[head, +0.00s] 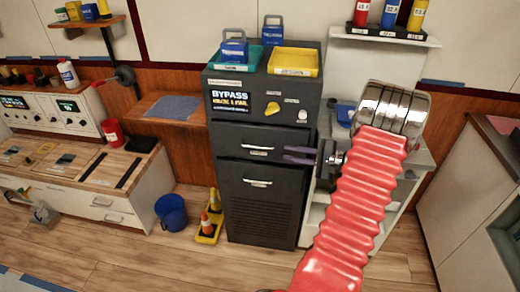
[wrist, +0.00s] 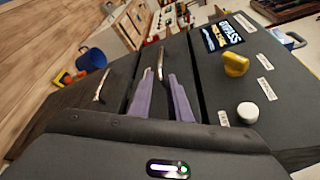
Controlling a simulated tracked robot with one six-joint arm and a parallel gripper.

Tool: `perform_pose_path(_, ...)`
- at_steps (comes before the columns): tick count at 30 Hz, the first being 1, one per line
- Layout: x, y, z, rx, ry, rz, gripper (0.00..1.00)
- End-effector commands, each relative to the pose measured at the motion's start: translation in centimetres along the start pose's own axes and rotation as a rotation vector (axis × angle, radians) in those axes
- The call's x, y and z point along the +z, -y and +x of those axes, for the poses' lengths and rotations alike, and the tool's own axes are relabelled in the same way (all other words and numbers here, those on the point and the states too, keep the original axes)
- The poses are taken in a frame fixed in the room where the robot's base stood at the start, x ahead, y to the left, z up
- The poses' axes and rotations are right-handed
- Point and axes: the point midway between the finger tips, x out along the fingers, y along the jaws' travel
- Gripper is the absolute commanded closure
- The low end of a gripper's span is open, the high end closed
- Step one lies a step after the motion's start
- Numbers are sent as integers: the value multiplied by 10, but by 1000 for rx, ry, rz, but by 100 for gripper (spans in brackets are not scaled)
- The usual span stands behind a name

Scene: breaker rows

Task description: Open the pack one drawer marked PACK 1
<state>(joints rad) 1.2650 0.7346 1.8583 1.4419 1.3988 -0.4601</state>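A dark grey cabinet (head: 264,110) with a BYPASS display stands in the middle of the head view. Below its control panel is an upper drawer with a silver handle (head: 258,149); below that is a taller front with another handle (head: 257,183). I cannot read a PACK 1 mark on either. My gripper (head: 287,154) has purple fingers and is in front of the cabinet, right of the upper handle. In the wrist view my gripper (wrist: 156,82) is open and empty, its fingers apart, with the upper handle (wrist: 160,62) just beyond the tips, roughly between them.
A yellow knob (wrist: 236,64) and a white knob (wrist: 248,112) stick out from the panel. A yellow tray (head: 293,62) and blue items sit on top of the cabinet. A blue bucket (head: 171,212) and orange cones (head: 211,215) stand on the floor left of it.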

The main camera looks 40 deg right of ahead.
Motion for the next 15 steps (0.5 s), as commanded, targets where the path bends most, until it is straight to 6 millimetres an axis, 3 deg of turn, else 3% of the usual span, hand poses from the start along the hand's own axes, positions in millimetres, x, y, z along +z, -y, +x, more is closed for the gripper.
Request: perform_pose_path(15,1,-1,74,1,2,0,83)
